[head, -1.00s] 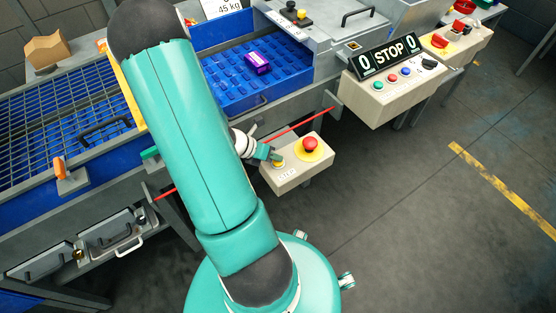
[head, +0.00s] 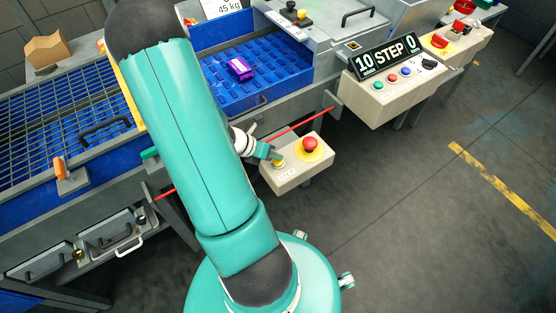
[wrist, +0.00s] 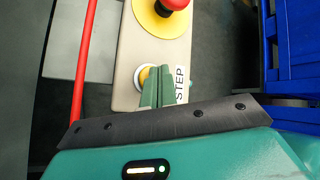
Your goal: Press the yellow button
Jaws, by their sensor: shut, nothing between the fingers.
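The yellow button (head: 279,164) sits on a beige control box (head: 300,178), beside the label STEP. It also shows in the wrist view (wrist: 142,74), partly hidden by my fingers. My gripper (head: 275,156) is shut and empty, with its fingertips at the yellow button. In the wrist view the shut green fingers (wrist: 157,80) overlap the button's right side and seem to touch it. A red mushroom button (head: 310,144) on a yellow disc is on the same box, apart from my fingers.
The display (head: 386,56) reads "10 STEP 0" above a panel of coloured buttons. A purple package (head: 239,69) lies on the blue conveyor (head: 285,76). A red bar (head: 300,122) runs behind the box. Open floor lies to the right.

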